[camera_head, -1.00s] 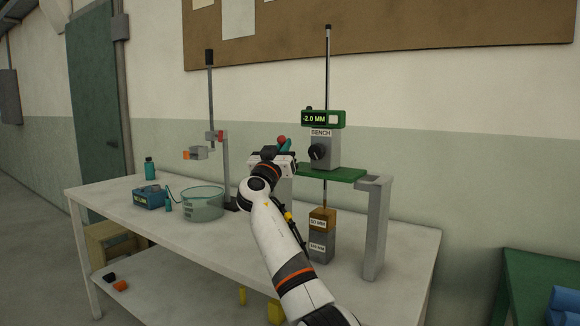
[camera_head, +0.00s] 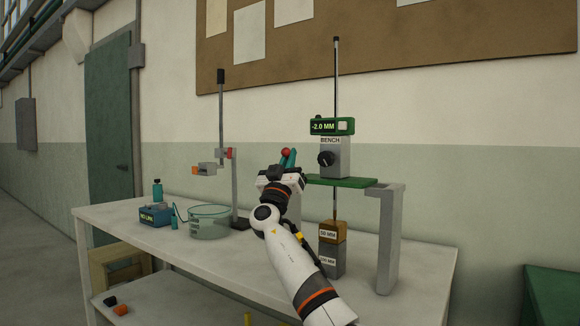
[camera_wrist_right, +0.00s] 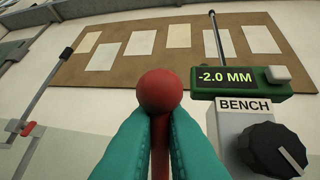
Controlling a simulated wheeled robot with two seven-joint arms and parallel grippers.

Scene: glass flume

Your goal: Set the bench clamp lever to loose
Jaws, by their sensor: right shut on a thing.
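The bench clamp lever shows as a red ball knob (camera_wrist_right: 160,90) on a thin red stem, pointing up in the right wrist view. The knob also shows in the head view (camera_head: 286,151). My right gripper (camera_wrist_right: 160,135) has teal fingers shut on the stem just below the ball. In the head view my right gripper (camera_head: 287,160) is left of the grey BENCH gauge body (camera_head: 334,160). The lever's base is hidden behind my wrist. The gauge's green display (camera_head: 332,126) reads -2.0 MM, and a black knob (camera_head: 326,158) is on the body. My left gripper is not in view.
A green bracket (camera_head: 341,182) on a grey post stands close right of my gripper, with stacked blocks (camera_head: 332,246) below. A second stand (camera_head: 235,190), a glass bowl (camera_head: 209,222) and a blue box (camera_head: 157,216) are left on the white table (camera_head: 130,225).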

